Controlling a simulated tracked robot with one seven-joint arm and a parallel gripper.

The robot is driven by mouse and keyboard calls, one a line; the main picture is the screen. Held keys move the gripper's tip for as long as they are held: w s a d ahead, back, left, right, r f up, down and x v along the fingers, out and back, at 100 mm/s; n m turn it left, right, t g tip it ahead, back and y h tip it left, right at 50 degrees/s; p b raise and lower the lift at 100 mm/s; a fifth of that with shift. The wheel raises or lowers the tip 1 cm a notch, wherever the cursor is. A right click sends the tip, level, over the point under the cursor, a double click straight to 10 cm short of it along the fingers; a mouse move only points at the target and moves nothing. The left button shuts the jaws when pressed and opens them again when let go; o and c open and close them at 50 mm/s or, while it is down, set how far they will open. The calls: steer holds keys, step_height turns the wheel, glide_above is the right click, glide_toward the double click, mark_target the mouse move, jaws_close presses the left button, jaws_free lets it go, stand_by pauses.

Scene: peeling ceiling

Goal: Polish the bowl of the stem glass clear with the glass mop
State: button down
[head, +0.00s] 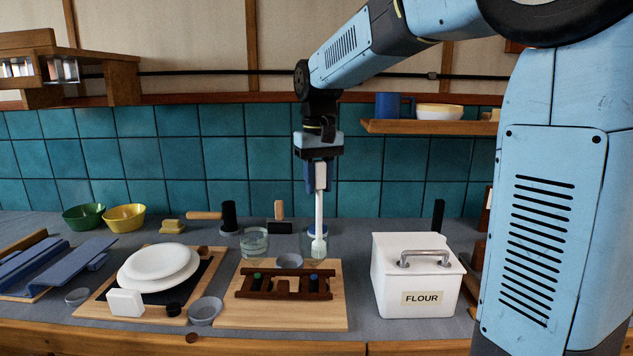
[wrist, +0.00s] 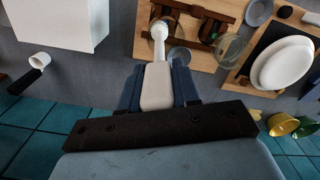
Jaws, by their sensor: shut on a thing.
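My gripper (head: 319,178) points down over the back of the counter, shut on the pale handle of the glass mop (head: 319,210). In the wrist view, the blue fingers (wrist: 156,84) grip the handle from both sides. The white mop head (wrist: 158,32) hangs at the handle's lower end. The stem and foot are hard to make out.
A clear tumbler (head: 254,243) stands left of the stem glass. A wooden rack (head: 284,284) on a board lies in front, with a small grey bowl (head: 289,261) behind it. The white flour box (head: 415,275) stands close on the right. White plates (head: 158,264) lie left.

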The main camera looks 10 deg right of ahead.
steer(key=m, duration=0.4)
steer(key=shift+w+a, duration=0.1)
steer(key=shift+w, duration=0.3)
stand_by(0.6)
steer(key=n, duration=0.4)
steer(key=shift+w+a, duration=0.3)
steer(key=shift+a, duration=0.05)
stand_by(0.5)
